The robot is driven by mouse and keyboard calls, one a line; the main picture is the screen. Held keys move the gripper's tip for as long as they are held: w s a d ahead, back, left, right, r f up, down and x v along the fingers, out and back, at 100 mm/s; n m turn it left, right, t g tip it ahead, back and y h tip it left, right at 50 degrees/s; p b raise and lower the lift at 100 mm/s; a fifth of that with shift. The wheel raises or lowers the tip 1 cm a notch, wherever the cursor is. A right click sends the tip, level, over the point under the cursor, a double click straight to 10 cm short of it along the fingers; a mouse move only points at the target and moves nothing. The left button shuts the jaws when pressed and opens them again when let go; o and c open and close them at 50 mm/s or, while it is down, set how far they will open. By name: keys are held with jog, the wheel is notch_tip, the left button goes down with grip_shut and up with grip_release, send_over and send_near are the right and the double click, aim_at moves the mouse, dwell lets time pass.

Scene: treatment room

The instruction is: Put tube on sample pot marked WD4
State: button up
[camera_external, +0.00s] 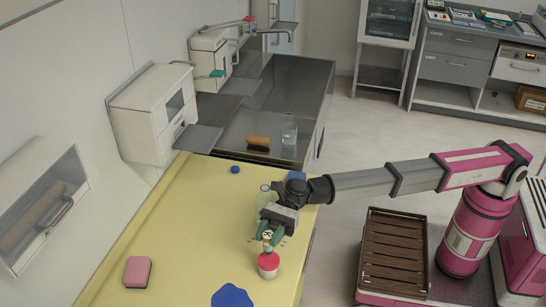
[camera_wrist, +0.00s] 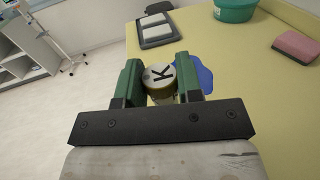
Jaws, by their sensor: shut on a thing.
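My gripper (camera_external: 268,240) is over the yellow table's right part, pointing down. In the wrist view its green fingers (camera_wrist: 159,82) are shut on a round-topped tube (camera_wrist: 158,74), whose pale top carries a dark letter K and has a yellowish rim. In the external view a white pot with a red top (camera_external: 268,266) stands directly below the gripper. I cannot tell whether the tube touches it. No WD4 mark is readable in either view. The tube's lower part is hidden in the wrist view.
A blue patch (camera_external: 232,296) lies near the pot. A pink sponge (camera_external: 137,271) lies at left. A clear vessel (camera_external: 263,198) stands close behind the gripper. A small blue item (camera_external: 235,169) lies farther back. The wrist view shows a teal bowl (camera_wrist: 235,10) and grey tray (camera_wrist: 157,37).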

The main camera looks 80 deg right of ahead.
aim_at(269, 244)
jog(key=shift+f, duration=1.7)
jog(key=o, duration=0.9)
jog(key=shift+f, duration=0.1)
jog(key=shift+d, duration=0.1)
jog(key=d, duration=0.4)
jog(key=s+d, duration=0.1)
jog(key=d, duration=0.2)
jog(key=s+d, duration=0.1)
jog(key=d, duration=0.3)
jog(key=shift+s+d, duration=0.2)
jog(key=shift+d, duration=0.1)
